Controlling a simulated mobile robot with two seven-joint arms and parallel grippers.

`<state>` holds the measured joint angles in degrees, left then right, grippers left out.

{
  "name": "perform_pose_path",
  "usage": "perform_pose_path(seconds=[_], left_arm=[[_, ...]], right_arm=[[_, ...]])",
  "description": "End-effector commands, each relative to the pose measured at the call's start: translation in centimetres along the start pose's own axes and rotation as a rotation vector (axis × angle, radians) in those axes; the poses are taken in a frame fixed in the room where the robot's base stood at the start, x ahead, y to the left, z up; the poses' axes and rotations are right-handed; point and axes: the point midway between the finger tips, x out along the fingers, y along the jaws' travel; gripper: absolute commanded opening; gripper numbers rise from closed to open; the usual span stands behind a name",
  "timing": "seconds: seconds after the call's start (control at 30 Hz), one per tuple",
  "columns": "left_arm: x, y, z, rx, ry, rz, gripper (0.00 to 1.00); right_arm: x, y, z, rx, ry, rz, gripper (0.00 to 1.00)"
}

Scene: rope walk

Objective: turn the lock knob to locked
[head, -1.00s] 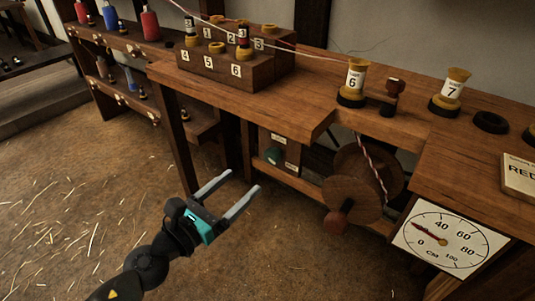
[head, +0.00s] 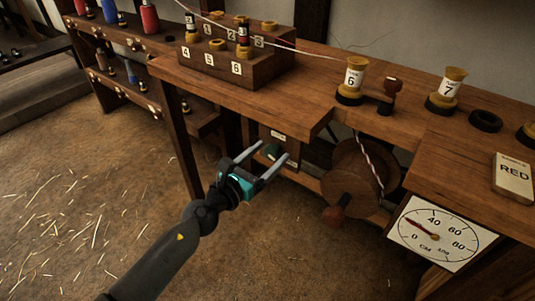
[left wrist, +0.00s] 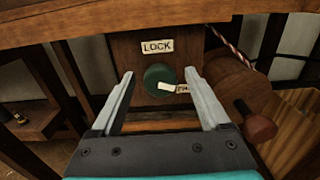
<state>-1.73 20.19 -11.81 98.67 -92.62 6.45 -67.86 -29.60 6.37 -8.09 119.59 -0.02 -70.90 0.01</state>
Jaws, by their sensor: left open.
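The lock knob (left wrist: 154,76) is a round dark green knob on a wooden panel under the bench, below a label reading LOCK (left wrist: 157,47). Its cream pointer (left wrist: 167,87) points right and slightly down, towards a small label partly hidden by a finger. In the head view the knob (head: 271,152) shows between the fingers. My left gripper (head: 273,149) is open and empty, with its fingers pointing at the knob. In the left wrist view the fingertips stand on either side of the knob; I cannot tell whether they touch it. My right gripper is not in view.
A wooden reel (head: 353,175) with a reddish handle (head: 333,215) and striped cord is just right of the knob. The bench top (head: 290,95) overhangs it. A dial (head: 440,234) hangs at the right.

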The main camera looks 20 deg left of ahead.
Motion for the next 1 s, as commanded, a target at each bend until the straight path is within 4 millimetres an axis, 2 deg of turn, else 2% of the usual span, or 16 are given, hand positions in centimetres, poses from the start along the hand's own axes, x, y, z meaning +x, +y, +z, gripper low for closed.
perform_pose_path(seconds=[0.23,0.9,1.0], left_arm=[[0.02,-0.01,-0.01,0.0,0.0,0.0,0.77],[-0.01,0.0,-0.02,0.0,0.0,0.0,0.02],[-0.01,0.0,-0.02,0.0,0.001,0.0,0.0]], right_arm=[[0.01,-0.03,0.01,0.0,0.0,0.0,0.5],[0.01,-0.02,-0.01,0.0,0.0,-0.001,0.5],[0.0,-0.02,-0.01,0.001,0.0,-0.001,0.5]])
